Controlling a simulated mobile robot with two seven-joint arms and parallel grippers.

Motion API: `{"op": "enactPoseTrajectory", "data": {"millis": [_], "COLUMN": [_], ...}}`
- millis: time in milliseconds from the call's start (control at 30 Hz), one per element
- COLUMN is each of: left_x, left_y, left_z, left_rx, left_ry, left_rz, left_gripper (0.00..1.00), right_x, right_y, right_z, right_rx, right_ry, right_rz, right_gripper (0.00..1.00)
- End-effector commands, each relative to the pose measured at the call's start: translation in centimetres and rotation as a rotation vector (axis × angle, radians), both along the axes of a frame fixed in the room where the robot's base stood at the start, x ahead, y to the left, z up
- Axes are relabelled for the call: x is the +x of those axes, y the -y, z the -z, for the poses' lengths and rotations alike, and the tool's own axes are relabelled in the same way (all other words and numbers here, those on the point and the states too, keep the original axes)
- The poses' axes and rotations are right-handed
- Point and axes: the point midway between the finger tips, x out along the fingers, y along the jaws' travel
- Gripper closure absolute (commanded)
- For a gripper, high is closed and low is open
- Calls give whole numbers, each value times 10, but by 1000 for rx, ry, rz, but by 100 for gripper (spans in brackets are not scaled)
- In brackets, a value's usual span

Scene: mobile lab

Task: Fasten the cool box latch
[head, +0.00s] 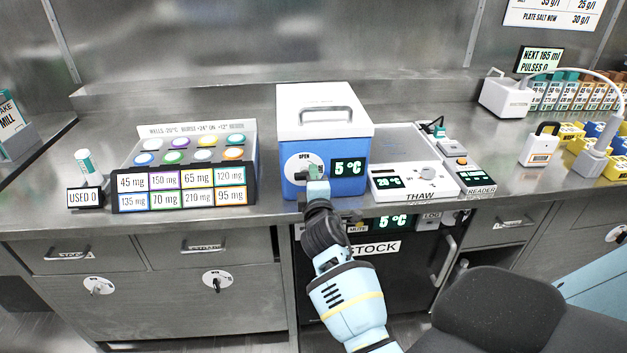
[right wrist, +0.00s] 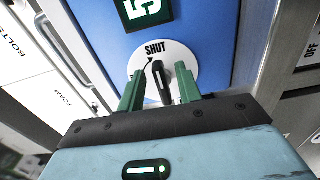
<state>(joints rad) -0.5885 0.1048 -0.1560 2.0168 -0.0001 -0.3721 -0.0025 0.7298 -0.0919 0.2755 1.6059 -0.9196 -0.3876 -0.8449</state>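The cool box (head: 322,134) is a blue box with a white, closed lid and a grey handle, standing on the bench. Its latch is a black knob (right wrist: 160,84) on a white round plate (head: 297,172) on the front face. OPEN is readable on the plate in the head view, and SHUT in the right wrist view, where the knob's upper end is close to the SHUT mark. My right gripper (right wrist: 160,92) is at the latch, its green fingers either side of the knob with small gaps visible. In the head view the gripper partly hides the knob. My left gripper is not in view.
A thaw plate (head: 405,180) and a reader (head: 475,178) stand close right of the box. A rack of coloured wells (head: 185,185) stands to the left, with bare bench between. A fridge marked STOCK (head: 375,248) is below the bench edge.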

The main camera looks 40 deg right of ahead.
Motion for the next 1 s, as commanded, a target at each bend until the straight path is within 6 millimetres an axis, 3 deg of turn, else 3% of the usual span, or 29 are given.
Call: {"op": "enactPoseTrajectory", "data": {"millis": [533, 1000], "left_x": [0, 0], "left_y": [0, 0], "left_z": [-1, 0], "left_rx": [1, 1], "left_ry": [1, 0], "left_rz": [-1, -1], "left_gripper": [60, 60], "right_x": [-59, -65], "right_y": [-36, -41], "right_z": [1, 0], "right_rx": [1, 1], "right_ry": [-2, 0], "right_rz": [0, 0], "right_gripper": [65, 65]}}
